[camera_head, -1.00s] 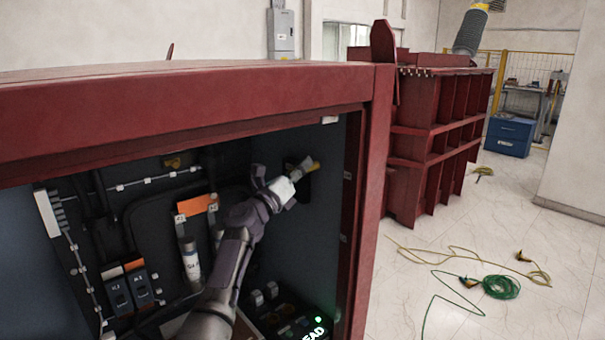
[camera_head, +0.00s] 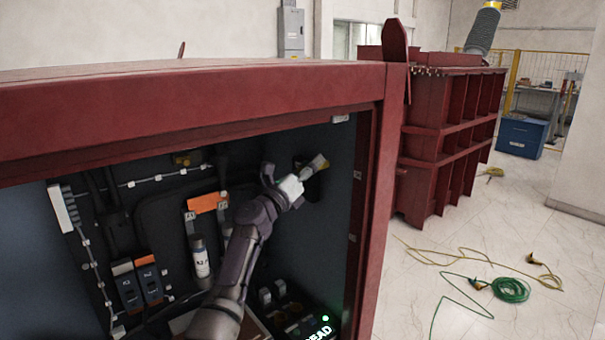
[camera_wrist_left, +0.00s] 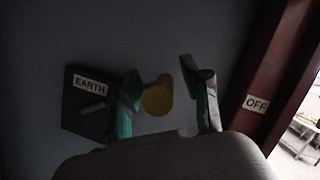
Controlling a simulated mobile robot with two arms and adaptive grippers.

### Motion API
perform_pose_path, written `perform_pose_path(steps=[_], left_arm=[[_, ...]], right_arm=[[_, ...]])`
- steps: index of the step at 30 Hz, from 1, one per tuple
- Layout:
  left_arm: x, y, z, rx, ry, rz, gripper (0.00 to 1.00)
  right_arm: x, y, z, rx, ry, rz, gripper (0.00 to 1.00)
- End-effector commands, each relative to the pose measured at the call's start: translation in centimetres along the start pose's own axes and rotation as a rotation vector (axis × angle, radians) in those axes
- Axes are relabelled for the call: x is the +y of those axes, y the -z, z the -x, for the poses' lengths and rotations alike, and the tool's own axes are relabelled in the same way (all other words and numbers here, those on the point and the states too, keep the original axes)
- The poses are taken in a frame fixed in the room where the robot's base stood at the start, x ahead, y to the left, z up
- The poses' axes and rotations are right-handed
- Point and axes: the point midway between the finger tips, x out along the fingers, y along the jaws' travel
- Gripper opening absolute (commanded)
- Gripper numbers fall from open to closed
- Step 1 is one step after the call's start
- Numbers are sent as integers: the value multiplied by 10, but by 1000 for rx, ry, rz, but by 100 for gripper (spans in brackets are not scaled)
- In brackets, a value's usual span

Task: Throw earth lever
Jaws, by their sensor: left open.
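The earth lever shows in the left wrist view as a yellow rounded end (camera_wrist_left: 157,98) in front of a dark plate with an EARTH label (camera_wrist_left: 90,86). My left gripper (camera_wrist_left: 168,98) is open, with one finger on each side of the yellow end; I cannot tell whether either finger touches it. In the head view my left gripper (camera_head: 305,174) reaches to the right inner wall of the red cabinet, at a yellowish lever end (camera_head: 319,162). The rest of the lever is mostly hidden. My right gripper is not in view.
The red cabinet frame (camera_head: 378,200) borders the opening on the right. An OFF label (camera_wrist_left: 256,103) is on the frame. Switches (camera_head: 140,288) and a cylinder (camera_head: 200,258) are inside. Cables (camera_head: 510,290) lie on the floor outside.

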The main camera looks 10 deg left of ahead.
Motion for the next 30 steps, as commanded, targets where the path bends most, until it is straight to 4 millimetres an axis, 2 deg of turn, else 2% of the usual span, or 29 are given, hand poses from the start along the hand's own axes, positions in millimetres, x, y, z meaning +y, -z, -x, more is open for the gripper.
perform_pose_path(steps=[8,15,19,24,30], left_arm=[[1,1,33,0,-1,-4,48],[1,1,81,0,-1,-2,48],[1,1,101,-1,-1,-2,48],[0,0,116,-1,1,-2,48],[0,0,119,-1,1,-1,48]], right_arm=[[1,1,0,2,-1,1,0],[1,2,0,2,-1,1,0],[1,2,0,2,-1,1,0],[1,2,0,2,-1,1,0],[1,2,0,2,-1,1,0]])
